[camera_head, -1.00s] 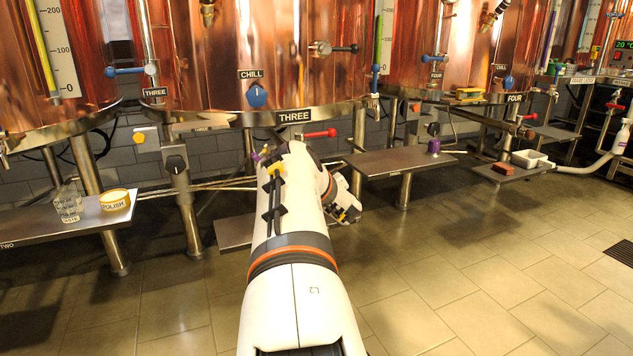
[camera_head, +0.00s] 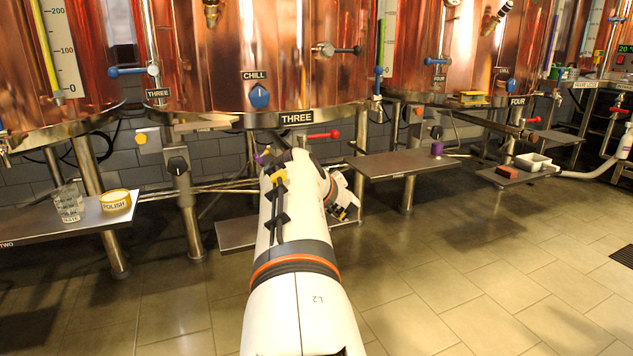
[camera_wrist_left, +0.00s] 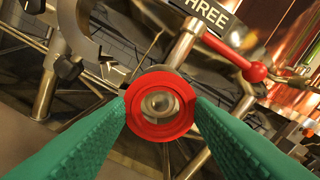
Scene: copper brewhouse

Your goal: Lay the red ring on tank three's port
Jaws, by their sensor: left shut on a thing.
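The red ring (camera_wrist_left: 131,117) is pinched between the two green fingertips of my left gripper (camera_wrist_left: 160,110) in the left wrist view. Through its hole shows a round grey metal end (camera_wrist_left: 157,103), which looks like a port; I cannot tell if the ring touches it. Tank three (camera_head: 215,70) is the copper vessel at the centre of the head view, with its THREE plate (camera_head: 296,118) on the lower rim; the plate also shows in the wrist view (camera_wrist_left: 212,14). My left arm hides the ring and gripper in the head view. My right gripper is out of view.
A red-handled valve (camera_head: 322,134) is under tank three, close right of the ring in the wrist view (camera_wrist_left: 255,72). Metal legs and pipes surround the area. A steel shelf (camera_head: 385,164) is to the right; another (camera_head: 60,222) at left holds a glass and a yellow polish tin.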

